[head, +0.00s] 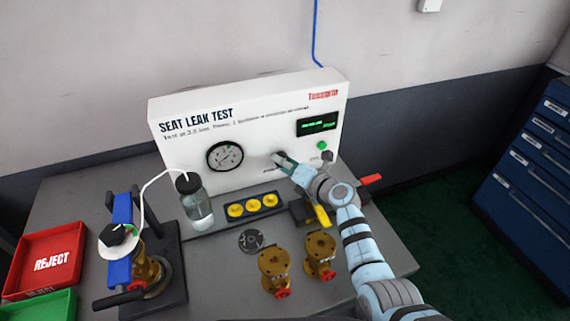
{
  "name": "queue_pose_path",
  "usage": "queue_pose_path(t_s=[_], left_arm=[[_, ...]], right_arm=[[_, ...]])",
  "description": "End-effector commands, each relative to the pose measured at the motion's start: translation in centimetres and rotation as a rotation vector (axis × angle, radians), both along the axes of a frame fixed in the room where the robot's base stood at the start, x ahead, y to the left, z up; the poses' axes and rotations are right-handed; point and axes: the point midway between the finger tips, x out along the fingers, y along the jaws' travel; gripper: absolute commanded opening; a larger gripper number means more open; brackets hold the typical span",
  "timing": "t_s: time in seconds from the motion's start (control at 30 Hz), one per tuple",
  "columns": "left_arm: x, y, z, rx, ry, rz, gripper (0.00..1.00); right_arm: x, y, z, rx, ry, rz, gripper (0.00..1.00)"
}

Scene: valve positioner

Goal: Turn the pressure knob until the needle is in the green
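A white test box marked SEAT LEAK TEST (185,145) stands at the back of the grey table. Its round pressure gauge (225,156) is on the front left; the needle and any green band are too small to read. My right gripper (282,160) is at the front panel, right of the gauge, where a small dark part, probably the pressure knob (277,155), shows at its fingertips. The gripper and wrist cover most of this spot, so I cannot tell whether the fingers are closed on it. My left gripper is not in view.
A glass bottle (197,207) with a white tube stands before the box. Beside it are a tray of yellow caps (254,206), two brass valves (274,270) and a blue clamp fixture (121,210). A green-lit display (318,124) and green button (322,145) are on the panel's right.

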Motion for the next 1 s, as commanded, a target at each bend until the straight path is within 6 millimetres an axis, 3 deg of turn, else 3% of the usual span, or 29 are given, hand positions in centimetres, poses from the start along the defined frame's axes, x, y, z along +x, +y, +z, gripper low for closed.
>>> queue_pose_path(t_s=[0.47,0.5,0.6,1.0], left_arm=[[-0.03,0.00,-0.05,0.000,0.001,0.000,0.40],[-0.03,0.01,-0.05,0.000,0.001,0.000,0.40],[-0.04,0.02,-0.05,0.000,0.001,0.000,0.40],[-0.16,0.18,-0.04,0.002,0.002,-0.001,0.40]], right_arm=[[-0.02,0.01,-0.05,0.019,0.008,0.002,0.06],[-0.02,0.01,-0.05,0.019,0.008,0.002,0.37],[-0.02,0.02,-0.05,0.019,0.007,0.000,0.53],[-0.39,-0.33,0.10,0.018,0.004,0.001,0.54]])
